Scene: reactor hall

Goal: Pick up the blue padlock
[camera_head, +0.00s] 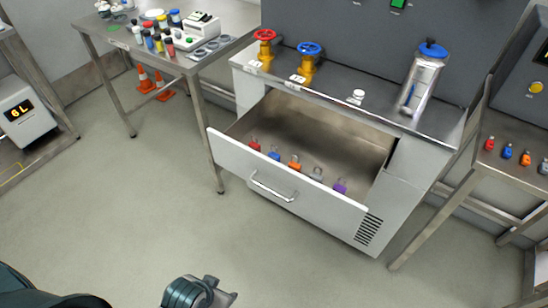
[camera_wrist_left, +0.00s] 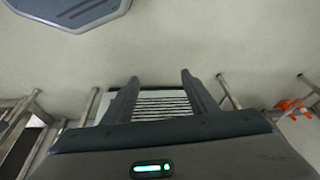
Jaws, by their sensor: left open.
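A blue padlock (camera_head: 274,153) sits in the pulled-out drawer (camera_head: 323,205), just behind its front panel, between a red padlock (camera_head: 254,144) and an orange padlock (camera_head: 295,162). My left gripper (camera_head: 222,292) is low at the bottom edge of the head view, in front of the drawer and well apart from the padlock. In the left wrist view my left gripper (camera_wrist_left: 156,84) has its two fingers spread, with nothing held between them. No padlock can be made out in that view. My right gripper is not in view.
A grey padlock (camera_head: 317,174) and a purple padlock (camera_head: 340,187) continue the drawer row. Red and blue valves (camera_head: 309,62) stand on the cabinet top. The right bench (camera_head: 480,170) holds small coloured items, including a blue one (camera_head: 507,152). Open floor (camera_head: 130,210) lies before the drawer.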

